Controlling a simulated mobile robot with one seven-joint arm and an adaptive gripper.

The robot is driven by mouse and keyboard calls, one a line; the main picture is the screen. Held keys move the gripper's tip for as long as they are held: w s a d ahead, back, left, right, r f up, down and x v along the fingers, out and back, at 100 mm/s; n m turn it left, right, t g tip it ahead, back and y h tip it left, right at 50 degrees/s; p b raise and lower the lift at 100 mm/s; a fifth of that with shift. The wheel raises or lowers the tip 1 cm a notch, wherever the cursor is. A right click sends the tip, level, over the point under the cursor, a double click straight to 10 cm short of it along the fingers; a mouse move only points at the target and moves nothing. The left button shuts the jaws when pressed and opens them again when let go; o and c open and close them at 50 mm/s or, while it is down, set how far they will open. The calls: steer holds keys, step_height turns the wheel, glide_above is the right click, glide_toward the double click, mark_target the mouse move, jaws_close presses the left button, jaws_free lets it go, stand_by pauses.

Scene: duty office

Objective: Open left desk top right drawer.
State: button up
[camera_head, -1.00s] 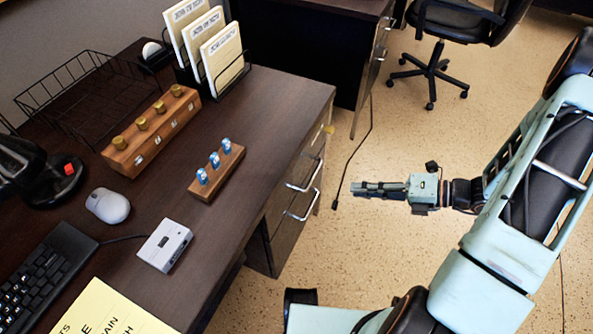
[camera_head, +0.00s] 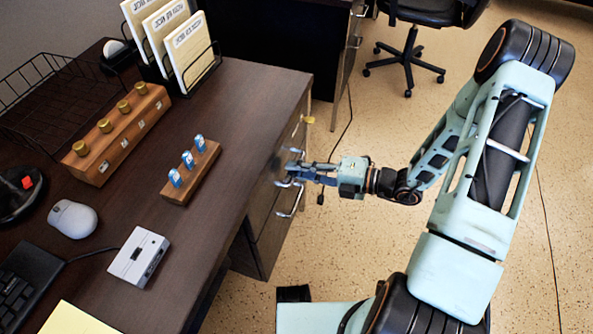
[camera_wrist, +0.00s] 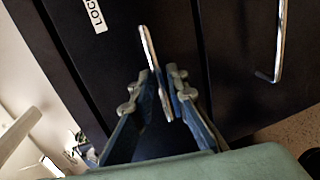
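The left desk (camera_head: 255,105) has a dark top and a stack of drawers on its right side. The upper drawer's silver handle (camera_head: 296,150) is partly covered by my gripper (camera_head: 290,172). A lower handle (camera_head: 293,204) shows just below it. The drawer fronts look closed. In the wrist view, my gripper (camera_wrist: 161,80) has its fingers on either side of a silver handle (camera_wrist: 149,48). The fingers are apart, with a narrow dark gap left of the handle; the right finger is very close to it. Another handle (camera_wrist: 279,45) shows at the right.
On the desk are a wooden block with blue-topped pieces (camera_head: 190,172), a wooden block with brass knobs (camera_head: 118,135), a mouse (camera_head: 73,219) and a file rack (camera_head: 190,50). An office chair (camera_head: 411,60) stands behind. Speckled floor (camera_head: 400,130) is free right of the drawers.

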steer(key=shift+a, duration=0.2)
jaws_close()
stand_by(0.3)
